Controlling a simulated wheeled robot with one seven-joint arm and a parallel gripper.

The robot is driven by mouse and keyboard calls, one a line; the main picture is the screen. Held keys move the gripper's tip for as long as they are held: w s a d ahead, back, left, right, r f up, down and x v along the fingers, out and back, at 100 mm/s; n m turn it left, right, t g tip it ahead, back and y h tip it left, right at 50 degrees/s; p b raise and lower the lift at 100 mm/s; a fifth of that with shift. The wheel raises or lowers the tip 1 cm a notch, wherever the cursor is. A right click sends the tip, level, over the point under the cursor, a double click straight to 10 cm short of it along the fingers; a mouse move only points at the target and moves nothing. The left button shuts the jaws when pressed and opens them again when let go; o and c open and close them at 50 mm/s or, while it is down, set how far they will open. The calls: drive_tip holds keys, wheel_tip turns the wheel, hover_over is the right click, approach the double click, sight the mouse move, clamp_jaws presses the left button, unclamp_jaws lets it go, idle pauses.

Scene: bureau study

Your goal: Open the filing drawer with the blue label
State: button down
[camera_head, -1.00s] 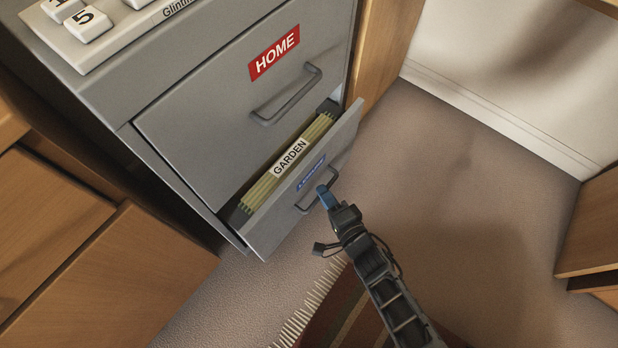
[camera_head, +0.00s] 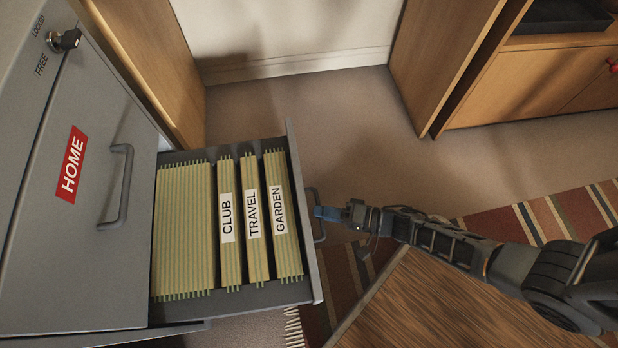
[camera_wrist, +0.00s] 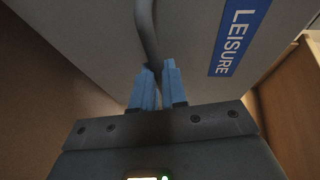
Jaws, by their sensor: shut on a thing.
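The lower filing drawer (camera_head: 306,222) stands far out from the grey cabinet, with hanging files marked CLUB, TRAVEL and GARDEN inside. Its front carries a blue label (camera_wrist: 238,38) reading LEISURE in the wrist view; the label is hidden in the head view. My gripper (camera_head: 326,213) is at the drawer's front, its blue fingers shut on the dark bar handle (camera_head: 317,205). The handle (camera_wrist: 148,35) also shows between the fingertips (camera_wrist: 157,75) in the wrist view.
The drawer above, with a red HOME label (camera_head: 72,165), is shut. A key (camera_head: 67,40) sits in the cabinet lock. A wooden surface (camera_head: 430,310) lies below my arm, near a striped rug (camera_head: 550,212). Carpet (camera_head: 300,105) is clear beyond the drawer.

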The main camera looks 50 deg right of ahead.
drive_tip(key=shift+s+d, duration=0.15)
drive_tip(key=shift+d, duration=0.05)
drive_tip(key=c, duration=1.2)
unclamp_jaws()
drive_tip(key=shift+p+v, duration=0.7)
drive_tip(key=shift+v, duration=3.2)
